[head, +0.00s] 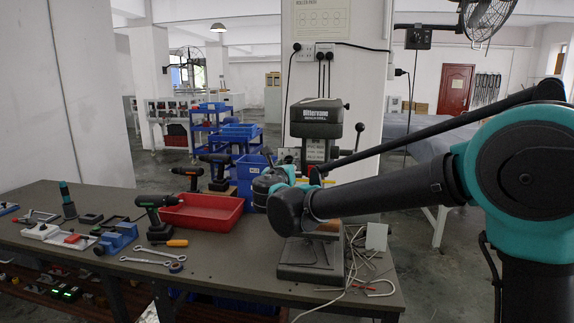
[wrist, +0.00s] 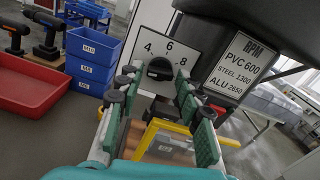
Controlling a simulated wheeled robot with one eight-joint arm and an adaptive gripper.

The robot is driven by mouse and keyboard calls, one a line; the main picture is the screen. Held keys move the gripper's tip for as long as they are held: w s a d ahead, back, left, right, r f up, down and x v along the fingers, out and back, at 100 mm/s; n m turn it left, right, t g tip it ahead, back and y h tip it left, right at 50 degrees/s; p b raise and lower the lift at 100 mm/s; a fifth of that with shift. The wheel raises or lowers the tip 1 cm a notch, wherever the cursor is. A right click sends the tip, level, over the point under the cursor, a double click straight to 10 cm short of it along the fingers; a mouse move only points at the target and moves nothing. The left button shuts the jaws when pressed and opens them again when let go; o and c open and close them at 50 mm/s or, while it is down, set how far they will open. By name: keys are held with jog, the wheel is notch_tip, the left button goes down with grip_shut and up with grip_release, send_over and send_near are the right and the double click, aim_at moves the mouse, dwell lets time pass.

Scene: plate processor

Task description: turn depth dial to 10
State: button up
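The depth dial (wrist: 160,69) is a dark round knob on a white plate (wrist: 149,42) marked 4, 6 and 8, seen in the wrist view. The 6 stands above the knob. My gripper (wrist: 156,77) is open, with one finger on each side of the knob's lower part; I cannot tell whether they touch it. The dial sits on the bench drill (head: 317,118), beside its RPM label (wrist: 241,74). In the head view my gripper (head: 275,178) is in front of the drill's left side, and my arm hides part of the drill.
A yellow bar (wrist: 155,126) runs below the dial. A red tray (head: 203,212), power drills (head: 155,215) and wrenches (head: 150,261) lie on the workbench (head: 215,259) to the left. Blue bins (wrist: 90,48) stand behind. The drill's lever handle (head: 358,130) sticks out right.

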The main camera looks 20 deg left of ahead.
grip_shut()
dwell(0.3)
